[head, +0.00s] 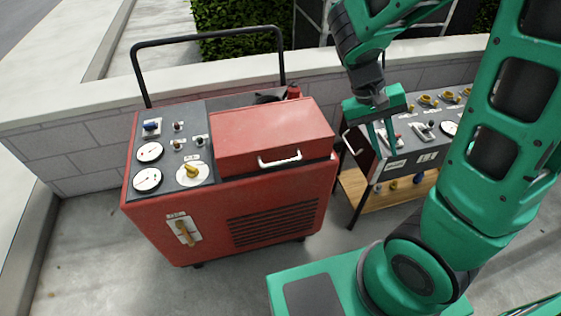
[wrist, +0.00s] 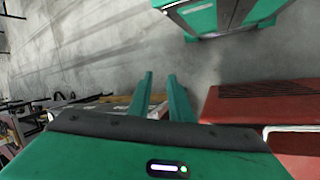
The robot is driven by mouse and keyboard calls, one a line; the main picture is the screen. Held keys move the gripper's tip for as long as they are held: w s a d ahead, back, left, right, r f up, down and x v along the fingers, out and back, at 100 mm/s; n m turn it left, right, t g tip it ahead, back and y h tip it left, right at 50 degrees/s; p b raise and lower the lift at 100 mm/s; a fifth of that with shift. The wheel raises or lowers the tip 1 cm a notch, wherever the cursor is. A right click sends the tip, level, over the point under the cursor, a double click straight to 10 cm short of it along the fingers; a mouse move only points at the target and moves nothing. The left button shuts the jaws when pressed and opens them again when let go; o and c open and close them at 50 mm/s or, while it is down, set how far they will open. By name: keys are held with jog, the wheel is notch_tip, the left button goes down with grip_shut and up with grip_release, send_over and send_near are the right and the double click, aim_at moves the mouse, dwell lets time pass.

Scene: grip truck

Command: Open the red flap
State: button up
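The red flap (head: 275,128) is the box-like lid on the right half of the red cart's top. It looks closed and has a white handle (head: 279,159) on its front edge. My gripper (head: 384,151) points down to the right of the flap, apart from it, over or in front of the second console. In the wrist view my gripper's two green fingers (wrist: 160,77) stand apart with nothing between them. Red cart surfaces (wrist: 265,104) show at the right of that view. The flap's handle is not clear there.
The red cart (head: 180,235) has gauges and knobs on its left panel and a black push bar (head: 210,42) behind. A console (head: 425,135) on a wooden-shelved stand is close on the right. A low wall (head: 85,150) runs behind. Concrete floor is free at front left.

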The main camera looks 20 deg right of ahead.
jog(key=w+a+f+n+h, duration=0.2)
jog(key=w+a+f+h, duration=0.2)
jog(key=w+a, duration=0.1)
jog(key=n+t+h, duration=0.6)
jog(key=n+t, duration=0.4)
jog(key=t, duration=0.7)
send_near(281, 162)
jog(key=shift+y, duration=0.3)
jog(key=x, duration=1)
jog(key=shift+w+d+f, duration=0.15)
grip_shut()
